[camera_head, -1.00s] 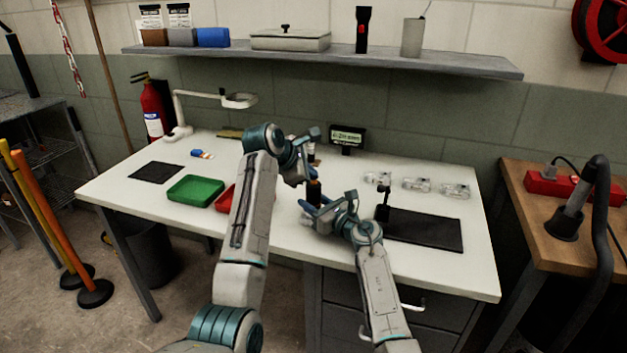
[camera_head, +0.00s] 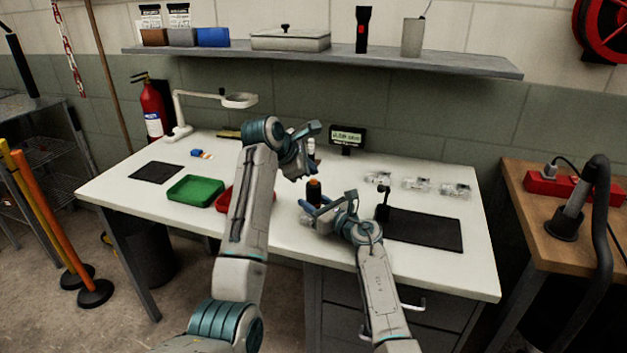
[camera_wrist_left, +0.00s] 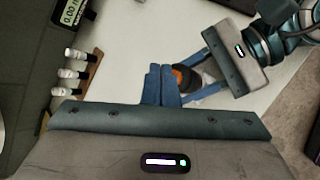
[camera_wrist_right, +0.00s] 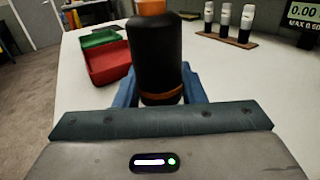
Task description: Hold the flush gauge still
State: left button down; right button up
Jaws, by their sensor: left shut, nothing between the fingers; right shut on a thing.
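The flush gauge (camera_head: 314,191) is a black cylinder with an orange top and an orange band low down. It stands roughly upright over the white table and fills the middle of the right wrist view (camera_wrist_right: 156,55). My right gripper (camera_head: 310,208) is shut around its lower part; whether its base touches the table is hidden. My left gripper (camera_head: 299,176) is shut and empty, just above and left of the gauge in the head view. In the left wrist view, its blue fingertips (camera_wrist_left: 160,70) overlap the view beside the gauge's orange top (camera_wrist_left: 178,75).
A small display (camera_head: 347,138) stands at the table's back. Green (camera_head: 195,190) and red (camera_head: 224,198) trays lie left, a black mat (camera_head: 425,230) right, clear parts (camera_head: 416,184) behind it. White-topped bottles (camera_wrist_left: 70,75) stand in a rack.

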pick_arm(q)
notch_tip(320, 180, up, 5)
dwell(0.8)
dwell(0.4)
pick_arm(e)
jog(key=o, duration=1.2)
jog(key=shift+o, duration=0.2)
